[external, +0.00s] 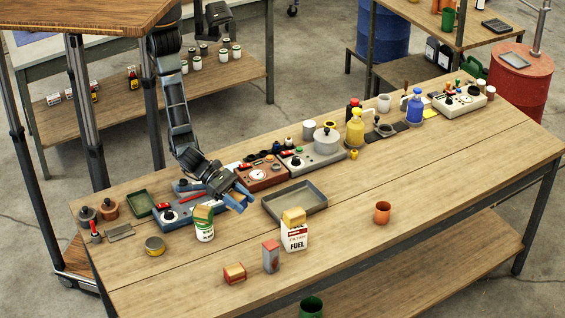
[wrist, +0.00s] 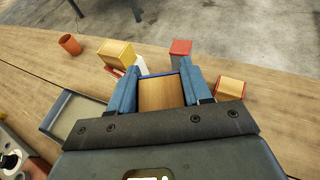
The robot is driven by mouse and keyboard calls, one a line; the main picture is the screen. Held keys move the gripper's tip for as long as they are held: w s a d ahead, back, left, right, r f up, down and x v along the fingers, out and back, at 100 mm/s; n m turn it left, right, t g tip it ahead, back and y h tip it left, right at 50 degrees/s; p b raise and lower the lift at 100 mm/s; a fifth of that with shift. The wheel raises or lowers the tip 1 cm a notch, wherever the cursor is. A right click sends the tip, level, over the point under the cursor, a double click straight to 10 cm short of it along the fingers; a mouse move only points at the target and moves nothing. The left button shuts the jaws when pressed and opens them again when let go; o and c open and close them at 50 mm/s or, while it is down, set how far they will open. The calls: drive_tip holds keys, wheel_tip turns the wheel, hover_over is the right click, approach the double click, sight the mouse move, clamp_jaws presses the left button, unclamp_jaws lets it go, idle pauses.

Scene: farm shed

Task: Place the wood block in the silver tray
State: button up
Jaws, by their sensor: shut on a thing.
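My gripper (external: 240,198) is above the workbench, left of the silver tray. In the wrist view its blue fingers (wrist: 159,90) are closed on the sides of a brown wood block (wrist: 160,94).
A green-and-white container (external: 203,224) stands near my gripper. A red-topped box (external: 270,258), a small orange box (external: 234,273) and an orange cup (external: 382,213) stand forward. Control boxes line the back.

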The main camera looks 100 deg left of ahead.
drive_tip(key=w+a+n+y, duration=0.2)
drive_tip(key=w+a, duration=0.2)
drive_tip(key=a, duration=0.5)
drive_tip(key=w+a+n+y, duration=0.2)
drive_tip(key=w+a, duration=0.2)
drive_tip(key=a, duration=0.5)
drive_tip(key=p, duration=0.1)
hover_over(308, 203)
wheel_tip(308, 203, down, 12)
drive_tip(key=shift+d+r, duration=0.15)
drive_tip(key=shift+t, duration=0.3)
drive_tip(key=shift+f, duration=2.05)
drive_tip(key=shift+f, duration=0.35)
drive_tip(key=o, duration=0.7)
drive_tip(key=shift+o, duration=0.3)
drive_tip(key=shift+f, duration=0.1)
